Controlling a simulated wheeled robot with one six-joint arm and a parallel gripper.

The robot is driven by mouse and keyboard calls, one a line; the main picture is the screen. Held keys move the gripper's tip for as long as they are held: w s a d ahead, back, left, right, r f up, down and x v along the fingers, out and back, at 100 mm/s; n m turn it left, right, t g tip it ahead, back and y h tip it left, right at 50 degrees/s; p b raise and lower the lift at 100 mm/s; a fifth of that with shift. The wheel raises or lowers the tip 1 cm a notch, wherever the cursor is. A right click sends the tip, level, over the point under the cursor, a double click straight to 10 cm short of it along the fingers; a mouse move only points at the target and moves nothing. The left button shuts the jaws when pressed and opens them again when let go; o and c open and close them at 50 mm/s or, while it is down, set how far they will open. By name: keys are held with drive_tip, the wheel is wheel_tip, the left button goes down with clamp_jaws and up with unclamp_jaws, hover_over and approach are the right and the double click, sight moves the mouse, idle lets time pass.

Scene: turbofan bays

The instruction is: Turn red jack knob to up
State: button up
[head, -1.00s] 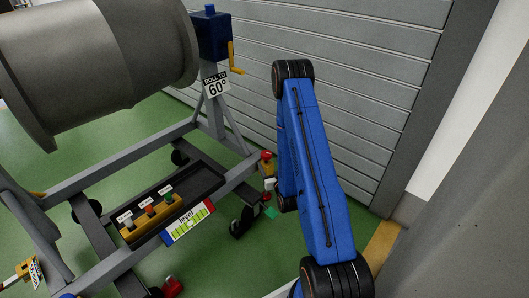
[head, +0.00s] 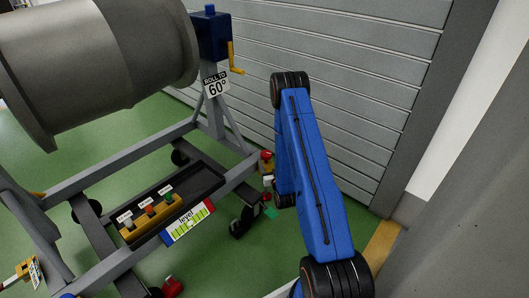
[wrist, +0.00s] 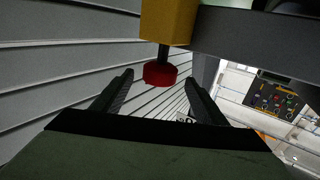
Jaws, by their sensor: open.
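The red knob (wrist: 160,73) shows in the wrist view on a short dark stem from a yellow block (wrist: 168,22). It lies between the tips of my open gripper (wrist: 159,80), with space visible on both sides, and no grip on it shows. I cannot tell how far the knob is in depth from the fingertips. In the head view a red knob (head: 266,156) sits at the right corner of the grey stand (head: 240,170), just left of my blue arm. My gripper is not clearly visible there.
The stand carries a large grey cylinder (head: 95,65), a blue box with a yellow crank (head: 236,62) and a "ROLL TO 60°" sign (head: 216,86). A level gauge (head: 188,221) and a button box (head: 150,216) are on its frame. A grey slatted wall (head: 340,60) stands close behind my arm.

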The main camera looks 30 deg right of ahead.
sight(265, 151)
drive_tip(key=x, duration=0.8)
drive_tip(key=shift+w, duration=0.35)
drive_tip(key=c, duration=1)
